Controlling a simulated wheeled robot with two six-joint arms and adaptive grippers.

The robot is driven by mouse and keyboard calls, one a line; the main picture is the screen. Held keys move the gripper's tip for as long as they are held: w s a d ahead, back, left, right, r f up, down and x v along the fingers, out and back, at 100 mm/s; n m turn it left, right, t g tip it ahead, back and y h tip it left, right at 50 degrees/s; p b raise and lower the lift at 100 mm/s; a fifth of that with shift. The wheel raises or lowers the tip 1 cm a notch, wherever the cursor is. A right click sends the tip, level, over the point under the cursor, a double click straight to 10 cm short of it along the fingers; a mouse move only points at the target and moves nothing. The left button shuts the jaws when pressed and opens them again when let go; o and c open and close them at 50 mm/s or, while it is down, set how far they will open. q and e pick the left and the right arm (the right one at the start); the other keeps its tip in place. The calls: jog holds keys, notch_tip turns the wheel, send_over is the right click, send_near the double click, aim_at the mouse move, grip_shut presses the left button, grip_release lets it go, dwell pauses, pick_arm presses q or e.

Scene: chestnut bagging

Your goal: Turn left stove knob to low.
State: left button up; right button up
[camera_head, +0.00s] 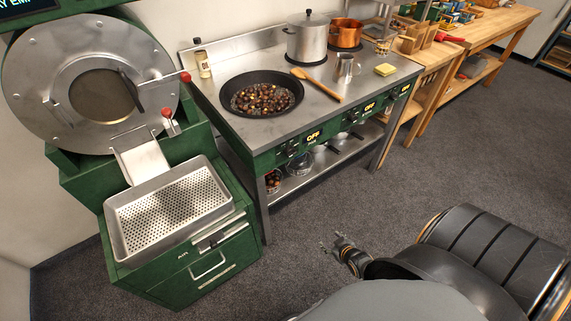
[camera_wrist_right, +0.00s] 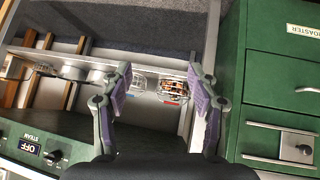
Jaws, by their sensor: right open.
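The stove (camera_head: 330,108) has a green front panel with several dark knobs. The left stove knob (camera_head: 292,148) sits at the panel's left end, beside a lit display (camera_head: 314,137) reading OFF. My right gripper (camera_head: 334,244) is low over the floor in front of the stove, apart from the knob. In the right wrist view its two fingers (camera_wrist_right: 160,82) are spread with nothing between them. A knob (camera_wrist_right: 54,157) with an OFF display marked STEAM shows at the lower left there. I cannot make out the left knob in that view. My left gripper is out of view.
A pan of chestnuts (camera_head: 262,94), a steel pot (camera_head: 307,38) and a copper pot (camera_head: 346,33) stand on the stove. The green roaster (camera_head: 187,268) with its perforated tray (camera_head: 170,208) stands left. Carpet in front is clear. Wooden benches (camera_head: 487,30) stand right.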

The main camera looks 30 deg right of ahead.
jog(key=w+d+r+t+b, duration=0.2)
jog(key=w+r+t, duration=0.2)
jog(key=w+r, duration=0.35)
jog(key=n+t+y+b, duration=0.2)
jog(key=t, duration=0.3)
send_near(290, 152)
pick_arm(q)
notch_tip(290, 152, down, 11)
jog(key=b, duration=0.5)
pick_arm(e)
jog(key=w+f, duration=0.1)
jog(key=w, duration=0.7)
jog(key=shift+w, duration=0.25)
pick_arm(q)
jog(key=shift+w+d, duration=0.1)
pick_arm(e)
jog(key=shift+d, duration=0.15)
jog(key=shift+c, duration=0.3)
jog(key=c, duration=1.1)
